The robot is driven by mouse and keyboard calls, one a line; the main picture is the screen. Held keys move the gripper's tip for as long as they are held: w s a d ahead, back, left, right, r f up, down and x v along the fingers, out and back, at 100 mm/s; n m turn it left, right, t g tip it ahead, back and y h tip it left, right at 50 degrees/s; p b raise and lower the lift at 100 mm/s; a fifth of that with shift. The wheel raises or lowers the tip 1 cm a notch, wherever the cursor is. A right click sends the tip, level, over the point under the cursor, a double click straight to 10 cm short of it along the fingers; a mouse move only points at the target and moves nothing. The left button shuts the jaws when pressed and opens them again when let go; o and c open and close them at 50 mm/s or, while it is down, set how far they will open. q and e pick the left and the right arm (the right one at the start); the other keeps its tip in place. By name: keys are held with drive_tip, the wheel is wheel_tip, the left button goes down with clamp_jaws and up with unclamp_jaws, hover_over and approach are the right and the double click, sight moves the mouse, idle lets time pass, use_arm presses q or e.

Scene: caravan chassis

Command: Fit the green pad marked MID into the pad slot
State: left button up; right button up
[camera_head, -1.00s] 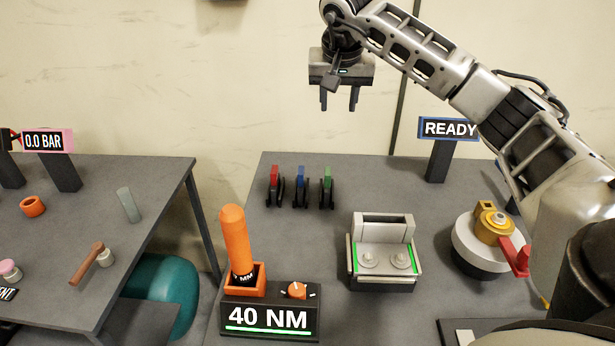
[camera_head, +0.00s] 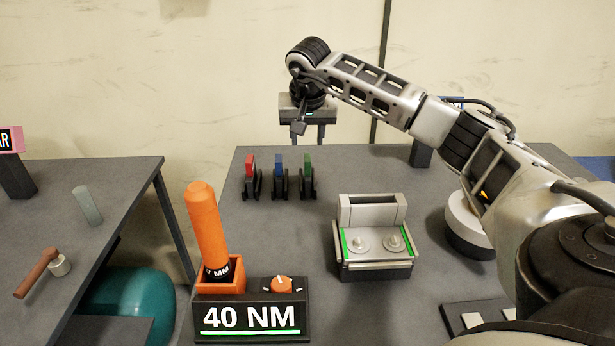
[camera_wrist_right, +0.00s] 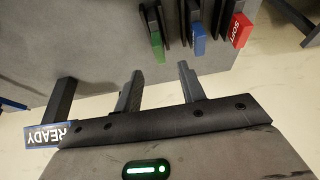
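The green pad (camera_head: 308,164) stands upright in a dark holder at the back of the table, right of a blue and a red pad; it also shows in the right wrist view (camera_wrist_right: 157,46). Its marking cannot be read. The grey fixture with a slot-like raised back and green side strips (camera_head: 375,240) stands in the middle of the table; I cannot tell for certain that it is the pad slot. My right gripper (camera_head: 308,140) is open and empty, behind and above the pads; its fingers (camera_wrist_right: 158,88) point towards the green and blue pads. My left gripper is not in view.
An orange-handled tool (camera_head: 207,225) stands in its holder beside the 40 NM display (camera_head: 250,318) at front left. The blue pad (camera_head: 279,163) and red pad (camera_head: 250,165) are close to the green one. A round grey turntable (camera_head: 466,222) is partly behind my right arm.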

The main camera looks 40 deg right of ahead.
sight(307, 158)
drive_tip(key=x, duration=0.8)
drive_tip(key=shift+d+f, duration=0.2)
drive_tip(key=shift+w+r, duration=0.1)
clamp_jaws()
